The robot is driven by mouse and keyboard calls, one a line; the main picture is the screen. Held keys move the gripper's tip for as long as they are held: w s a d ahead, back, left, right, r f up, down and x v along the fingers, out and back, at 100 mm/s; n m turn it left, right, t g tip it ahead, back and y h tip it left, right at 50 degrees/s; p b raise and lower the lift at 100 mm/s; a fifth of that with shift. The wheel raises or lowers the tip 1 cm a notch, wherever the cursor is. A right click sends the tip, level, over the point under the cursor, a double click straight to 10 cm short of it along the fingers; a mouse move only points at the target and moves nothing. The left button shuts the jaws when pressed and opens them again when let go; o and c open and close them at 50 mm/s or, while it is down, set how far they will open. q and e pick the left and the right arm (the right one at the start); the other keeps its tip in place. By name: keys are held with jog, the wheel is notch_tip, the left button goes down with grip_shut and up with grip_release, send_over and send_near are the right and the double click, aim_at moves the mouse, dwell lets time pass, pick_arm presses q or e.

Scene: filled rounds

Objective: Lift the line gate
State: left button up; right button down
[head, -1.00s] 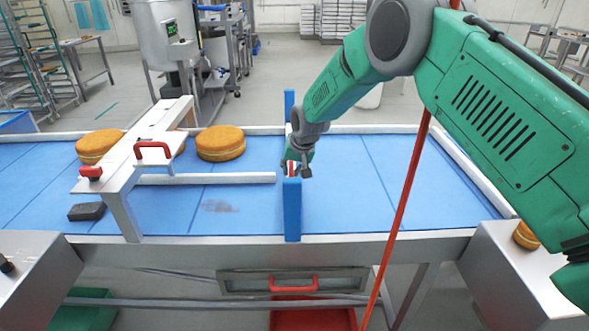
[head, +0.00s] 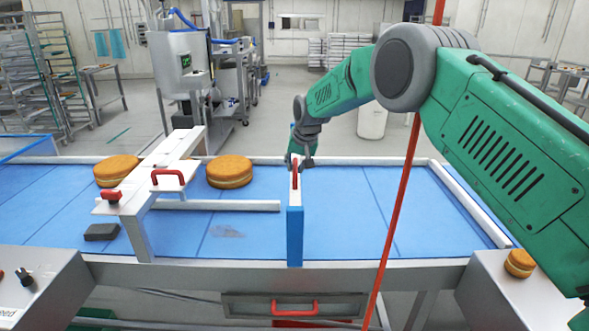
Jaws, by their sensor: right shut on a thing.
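The line gate (head: 295,236) is a narrow blue board standing across the blue conveyor, with a pale top edge and a red handle (head: 295,175) on it. My right gripper (head: 297,168) is at the red handle and shut on it; its fingers are small and partly hidden behind the handle. The gate's near end stands upright above the belt's front rail. Whether its lower edge is clear of the belt is hard to tell. My left gripper is not in view.
Two round filled cakes (head: 230,171) (head: 117,170) sit on the belt left of the gate. A white-topped metal bridge (head: 160,165) with red handles spans the belt there. A dark block (head: 101,232) lies nearby. The belt (head: 400,215) right of the gate is clear. A red cord hangs in front.

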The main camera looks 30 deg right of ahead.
jog(key=c, duration=1.5)
grip_release()
jog(key=shift+w+d+r, duration=0.15)
jog(key=shift+w+r, duration=0.1)
jog(key=shift+c, duration=0.2)
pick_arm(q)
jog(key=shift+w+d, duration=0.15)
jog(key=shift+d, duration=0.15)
pick_arm(e)
jog(key=shift+d+f, duration=0.15)
jog(key=shift+f, duration=0.15)
jog(key=shift+r, duration=0.2)
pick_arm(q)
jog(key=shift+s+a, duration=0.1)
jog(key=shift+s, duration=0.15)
pick_arm(e)
jog(key=v, duration=1.1)
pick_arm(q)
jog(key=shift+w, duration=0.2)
pick_arm(e)
jog(key=shift+s+r, duration=0.15)
